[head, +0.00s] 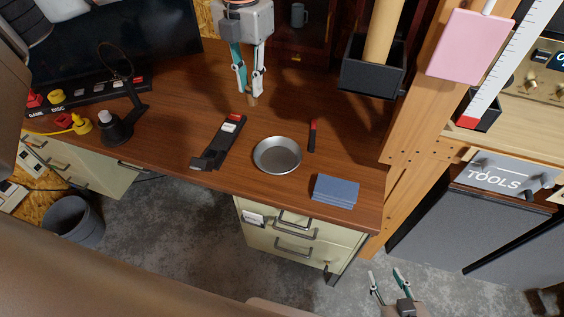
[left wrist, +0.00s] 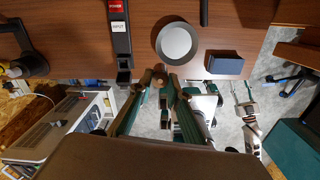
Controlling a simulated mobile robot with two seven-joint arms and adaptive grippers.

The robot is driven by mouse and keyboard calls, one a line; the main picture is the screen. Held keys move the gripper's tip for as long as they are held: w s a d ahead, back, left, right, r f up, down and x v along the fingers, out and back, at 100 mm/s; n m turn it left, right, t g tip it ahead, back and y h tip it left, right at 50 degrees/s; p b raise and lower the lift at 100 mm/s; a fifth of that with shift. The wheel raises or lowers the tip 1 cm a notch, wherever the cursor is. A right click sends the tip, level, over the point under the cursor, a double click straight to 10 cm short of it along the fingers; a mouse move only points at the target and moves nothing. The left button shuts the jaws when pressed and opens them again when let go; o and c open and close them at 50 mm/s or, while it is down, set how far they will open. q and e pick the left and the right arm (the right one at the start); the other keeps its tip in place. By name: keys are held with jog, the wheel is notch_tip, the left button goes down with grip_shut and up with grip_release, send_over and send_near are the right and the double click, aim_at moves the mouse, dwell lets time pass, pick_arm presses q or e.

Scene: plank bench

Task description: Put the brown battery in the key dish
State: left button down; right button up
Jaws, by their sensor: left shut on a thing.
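The brown battery (head: 252,100) is a small stub between the fingertips of my left gripper (head: 252,92). The left gripper is shut on it, pointing down, behind and a little left of the dish in the head view. The left wrist view also shows the battery (left wrist: 160,70) at the fingertips, mostly hidden by them. The key dish (head: 277,155) is a round, shallow grey metal dish on the desk, empty, and also shows in the left wrist view (left wrist: 177,42). My right gripper (head: 390,280) is open and empty, over the floor in front of the desk.
A black device with a red label (head: 220,142) lies left of the dish. A red and black tool (head: 312,135) and a blue block (head: 335,190) lie to its right. A black lamp (head: 115,125) stands left. A dark bin (head: 373,78) holding a wooden post is at back right.

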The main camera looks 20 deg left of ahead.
pick_arm(q)
send_over(278, 160)
jog(key=shift+w+f+b, duration=0.1)
jog(key=shift+f+b, duration=0.25)
jog(key=shift+f, duration=9.65)
pick_arm(e)
jog(key=shift+s+d+f, duration=0.25)
jog(key=shift+s+f, duration=0.2)
jog(key=shift+s, duration=0.3)
pick_arm(q)
jog(key=shift+f, duration=0.35)
jog(key=c, duration=1.9)
grip_release()
jog(key=shift+r, duration=0.1)
